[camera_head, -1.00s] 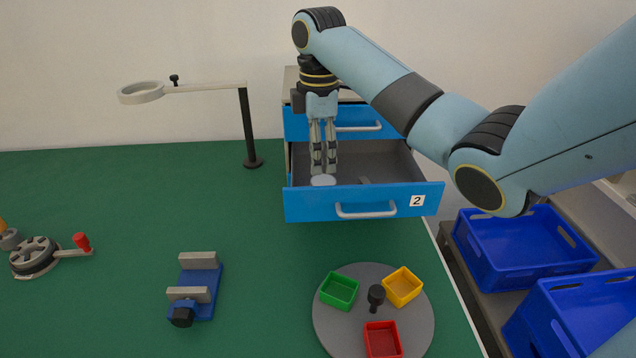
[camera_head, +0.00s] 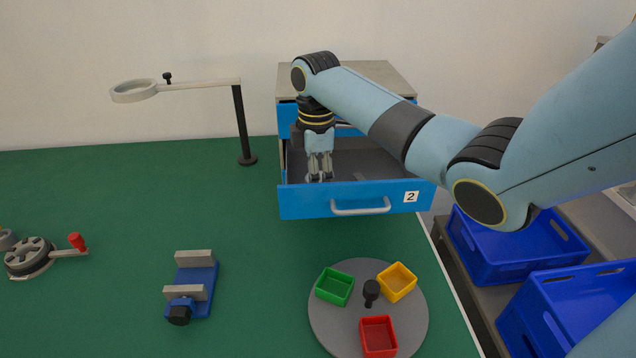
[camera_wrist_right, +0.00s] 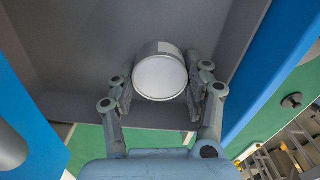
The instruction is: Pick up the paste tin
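The paste tin (camera_wrist_right: 160,76), a short round can with a white lid and metallic side, sits in the open drawer (camera_head: 352,203) marked 2. In the right wrist view it lies between the two fingers of my right gripper (camera_wrist_right: 160,98), one on each side, with at most narrow gaps. In the head view my right gripper (camera_head: 319,176) points down into the drawer behind its blue front, and the fingers mostly hide the tin. The fingers look open around the tin; firm contact is not visible. My left gripper is not in view.
The drawer's front and walls surround my gripper closely. A turntable (camera_head: 325,325) with green, yellow and red trays stands in front. A blue vise (camera_head: 193,288), a ring stand (camera_head: 242,125) and a crank device (camera_head: 30,257) are on the green table. Blue crates (camera_head: 515,245) stand right.

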